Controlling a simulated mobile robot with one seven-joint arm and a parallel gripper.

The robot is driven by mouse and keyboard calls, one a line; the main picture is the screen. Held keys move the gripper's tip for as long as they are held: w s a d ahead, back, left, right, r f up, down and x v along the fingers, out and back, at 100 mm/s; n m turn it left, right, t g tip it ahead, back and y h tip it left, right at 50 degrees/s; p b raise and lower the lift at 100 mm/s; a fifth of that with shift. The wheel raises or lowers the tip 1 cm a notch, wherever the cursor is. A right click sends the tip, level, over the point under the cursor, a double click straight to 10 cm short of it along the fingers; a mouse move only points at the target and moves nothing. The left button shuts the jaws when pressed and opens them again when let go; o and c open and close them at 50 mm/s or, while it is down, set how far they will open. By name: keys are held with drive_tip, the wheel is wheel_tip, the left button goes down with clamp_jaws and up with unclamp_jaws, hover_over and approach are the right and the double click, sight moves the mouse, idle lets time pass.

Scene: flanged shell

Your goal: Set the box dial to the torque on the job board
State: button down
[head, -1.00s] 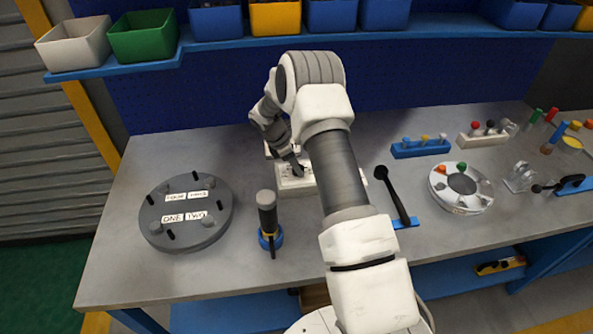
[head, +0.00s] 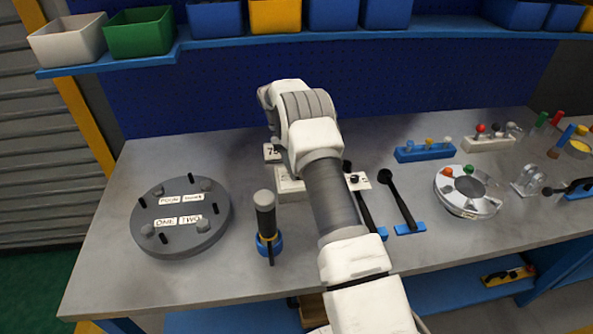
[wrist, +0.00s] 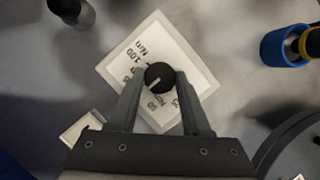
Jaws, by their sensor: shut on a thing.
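The white box (head: 291,186) stands on the bench behind my arm, mostly hidden in the head view. In the wrist view its printed face (wrist: 182,46) lies tilted, with "100" readable and other marks partly covered. The round black dial (wrist: 160,77) has a pale pointer line aimed toward the lower left of that picture. My gripper (wrist: 162,75) is shut on the dial, one finger on each side. A small white sign (head: 271,152), reading what looks like 75, stands by the box's back left; I cannot tell whether it is the job board.
A black-handled tool (head: 266,222) stands in a blue holder in front of the box. Black levers (head: 400,198) on blue bases and a pale flanged ring (head: 468,192) are to the right.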

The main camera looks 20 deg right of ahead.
drive_tip(key=m+y, duration=0.1)
drive_tip(key=m, duration=0.1)
drive_tip(key=m+y+b, duration=0.1)
drive_tip(key=m, duration=0.2)
drive_tip(key=shift+d+g, duration=0.1)
drive_tip(key=shift+g, duration=0.3)
drive_tip(key=shift+m, duration=0.4)
drive_tip(key=shift+c, duration=1.8)
unclamp_jaws()
wheel_tip(320, 180, up, 4)
drive_tip(key=shift+d+r, duration=0.1)
drive_tip(key=shift+r, duration=0.15)
drive_tip(key=s+d+r, duration=0.6)
drive_tip(key=s+d, duration=0.1)
drive_tip(key=d, duration=0.1)
drive_tip(key=shift+s+d+r+b, duration=0.25)
drive_tip(key=shift+s+b, duration=0.1)
drive_tip(key=shift+s, duration=0.05)
drive_tip(key=shift+r, duration=0.1)
